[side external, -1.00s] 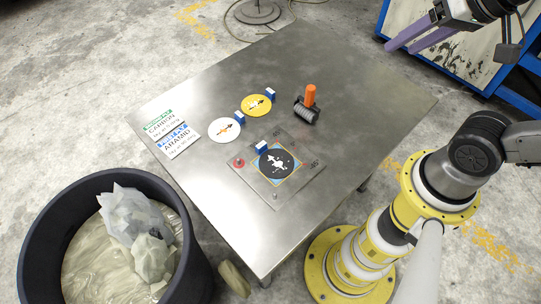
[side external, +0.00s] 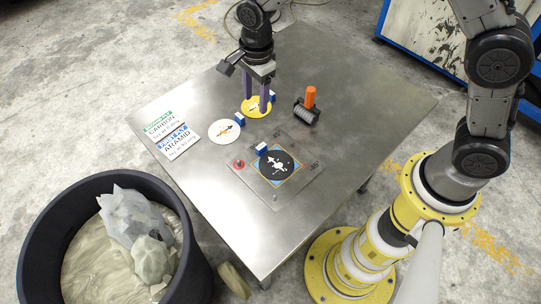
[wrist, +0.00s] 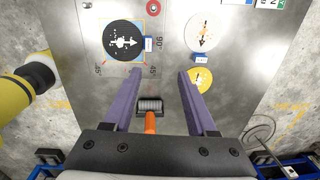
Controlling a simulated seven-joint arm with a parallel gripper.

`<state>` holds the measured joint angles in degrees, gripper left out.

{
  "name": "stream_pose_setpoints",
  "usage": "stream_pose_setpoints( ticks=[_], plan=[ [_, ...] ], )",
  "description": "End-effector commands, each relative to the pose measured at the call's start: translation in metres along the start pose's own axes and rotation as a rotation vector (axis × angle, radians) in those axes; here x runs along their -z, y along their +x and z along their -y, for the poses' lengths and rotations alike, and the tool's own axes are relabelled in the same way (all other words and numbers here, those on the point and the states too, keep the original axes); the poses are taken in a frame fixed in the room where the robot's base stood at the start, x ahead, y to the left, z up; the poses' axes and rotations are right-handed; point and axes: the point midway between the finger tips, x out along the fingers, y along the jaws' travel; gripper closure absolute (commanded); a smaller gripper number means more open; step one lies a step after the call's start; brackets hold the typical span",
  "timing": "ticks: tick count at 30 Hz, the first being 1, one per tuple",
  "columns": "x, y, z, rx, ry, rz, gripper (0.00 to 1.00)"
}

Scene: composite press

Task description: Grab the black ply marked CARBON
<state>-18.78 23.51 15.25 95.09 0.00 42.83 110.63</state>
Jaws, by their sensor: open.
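A round black ply (side external: 280,167) with a white arrow mark lies on a square metal plate with angle marks, a blue tab at its edge. It also shows at the upper left of the wrist view (wrist: 123,41). No CARBON lettering is readable on the ply itself; a green-topped CARBON card (side external: 160,127) lies at the table's left. My gripper (side external: 257,98) is open and points down, overlapping the yellow disc (side external: 256,112) in the side view. In the wrist view my gripper (wrist: 160,75) is empty, and its right finger partly hides the yellow disc.
A white disc (side external: 223,132) with an orange mark lies between the cards and plate. A blue-topped ARAMID card (side external: 177,142) is beside the CARBON card. An orange-handled roller (side external: 307,106) stands near the plate. A red knob (side external: 239,163) is on the plate's left. A black bin (side external: 40,225) stands front left.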

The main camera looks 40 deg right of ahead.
Motion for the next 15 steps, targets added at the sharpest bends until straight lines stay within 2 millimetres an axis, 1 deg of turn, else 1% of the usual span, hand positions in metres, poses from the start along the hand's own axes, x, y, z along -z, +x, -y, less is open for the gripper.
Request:
stream_pose_setpoints(
  ticks=[1,4,8,15],
  plan=[
    [-0.003,0.013,-0.006,-0.028,-0.012,-0.01,0.43],
    [-0.007,0.026,-0.012,-0.054,-0.025,-0.02,0.43],
    [-0.009,0.04,-0.015,-0.059,-0.033,-0.021,0.43],
    [-0.007,0.085,-0.018,-0.06,-0.032,-0.022,0.43]
  ],
)
